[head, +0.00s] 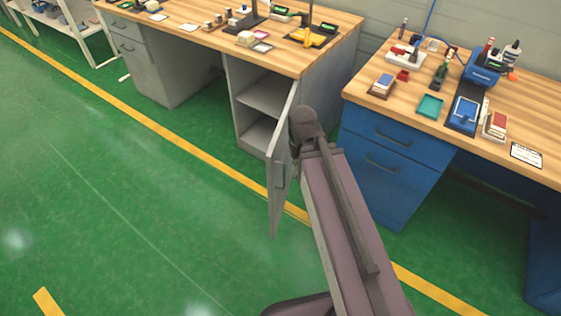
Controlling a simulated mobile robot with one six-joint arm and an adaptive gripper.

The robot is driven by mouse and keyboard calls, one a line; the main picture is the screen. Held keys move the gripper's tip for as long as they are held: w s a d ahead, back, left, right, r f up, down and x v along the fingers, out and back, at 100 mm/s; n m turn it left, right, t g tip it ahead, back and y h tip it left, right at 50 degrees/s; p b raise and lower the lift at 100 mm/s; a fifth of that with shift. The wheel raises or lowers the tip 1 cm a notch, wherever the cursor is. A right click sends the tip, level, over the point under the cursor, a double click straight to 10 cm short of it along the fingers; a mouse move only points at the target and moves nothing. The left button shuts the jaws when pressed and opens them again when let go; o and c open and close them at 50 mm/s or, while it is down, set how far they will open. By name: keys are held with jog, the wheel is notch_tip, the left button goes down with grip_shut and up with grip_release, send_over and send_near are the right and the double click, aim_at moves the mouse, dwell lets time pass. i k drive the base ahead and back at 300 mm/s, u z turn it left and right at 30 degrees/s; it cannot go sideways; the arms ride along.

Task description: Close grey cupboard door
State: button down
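The grey cupboard door (283,172) stands open, swung out from the grey cupboard (243,122) under the wooden bench. Its handle (281,177) is on the face turned toward the right. The cupboard's shelf (264,95) and part of its inside show to the left of the door. My arm reaches up from the bottom of the head view, and its far joint overlaps the door's upper right edge in the picture. I cannot tell whether the arm touches the door. My gripper does not show; it is out of sight beyond the arm.
A blue drawer cabinet (382,170) under the right wooden bench (535,124) stands close to the right of my arm. The left bench (200,38) carries small tools and boxes. Green floor (130,210) with a yellow line is clear at the left.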

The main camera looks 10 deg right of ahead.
aim_at(279, 168)
jog(key=u, duration=0.4)
jog(key=k, duration=1.15)
jog(key=z, duration=0.65)
jog(key=i, duration=0.5)
